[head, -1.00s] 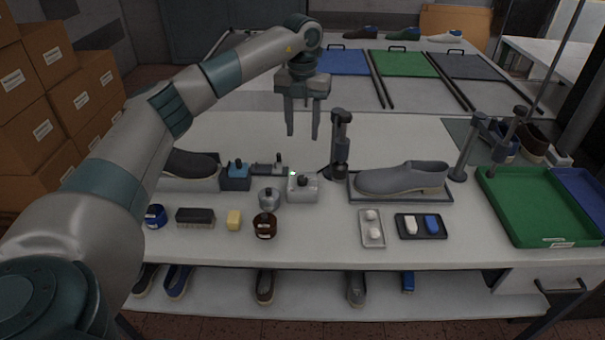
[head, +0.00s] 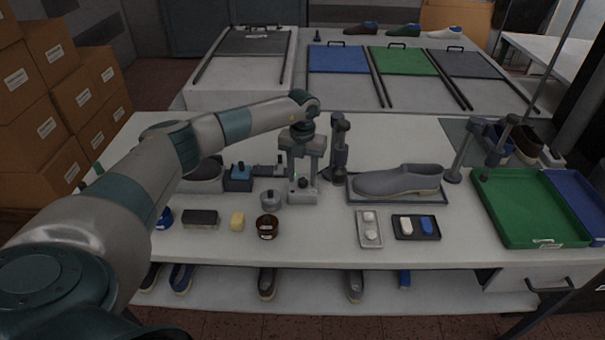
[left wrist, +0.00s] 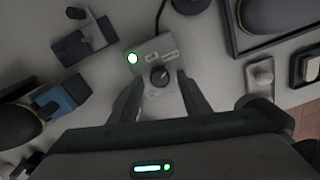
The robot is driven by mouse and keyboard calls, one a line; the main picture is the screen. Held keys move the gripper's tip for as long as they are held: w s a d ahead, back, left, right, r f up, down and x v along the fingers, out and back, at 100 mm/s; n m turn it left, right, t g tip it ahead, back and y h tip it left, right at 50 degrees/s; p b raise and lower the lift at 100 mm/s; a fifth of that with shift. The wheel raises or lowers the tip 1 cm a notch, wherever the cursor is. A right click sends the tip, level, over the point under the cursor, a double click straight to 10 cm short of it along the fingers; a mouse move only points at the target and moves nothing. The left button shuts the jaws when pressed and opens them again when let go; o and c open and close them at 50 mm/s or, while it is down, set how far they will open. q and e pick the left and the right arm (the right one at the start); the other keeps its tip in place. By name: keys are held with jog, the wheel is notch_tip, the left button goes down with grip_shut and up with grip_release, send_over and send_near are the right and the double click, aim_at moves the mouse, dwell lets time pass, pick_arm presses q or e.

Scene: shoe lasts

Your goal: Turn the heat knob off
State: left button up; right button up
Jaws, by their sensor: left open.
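The heat knob (left wrist: 159,76) is a small dark round knob on top of a light grey control box (left wrist: 152,62). A green-ringed lamp (left wrist: 133,58) glows on the box's corner. In the head view the box (head: 302,197) stands on the table near the middle, with the knob (head: 303,181) between my fingers. My left gripper (head: 302,184) points down over the box, open, with one finger on each side of the knob. In the left wrist view the fingers (left wrist: 160,92) are apart, with gaps to the knob. My right gripper is not in view.
A dark heater stand (head: 338,150) rises just right of the box. A metal pot (head: 270,198), a brown jar (head: 267,227) and a blue-and-dark block (head: 238,178) stand to the left. A grey shoe (head: 398,181) lies on a tray to the right.

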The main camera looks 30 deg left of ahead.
pick_arm(q)
jog(key=shift+f, duration=0.45)
jog(key=c, duration=1)
jog(key=shift+c, duration=0.2)
jog(key=shift+n, duration=0.5)
jog(key=n, duration=0.4)
jog(key=shift+b, duration=0.35)
jog(key=n, duration=0.4)
jog(key=shift+w, duration=0.1)
jog(key=shift+n, duration=1.5)
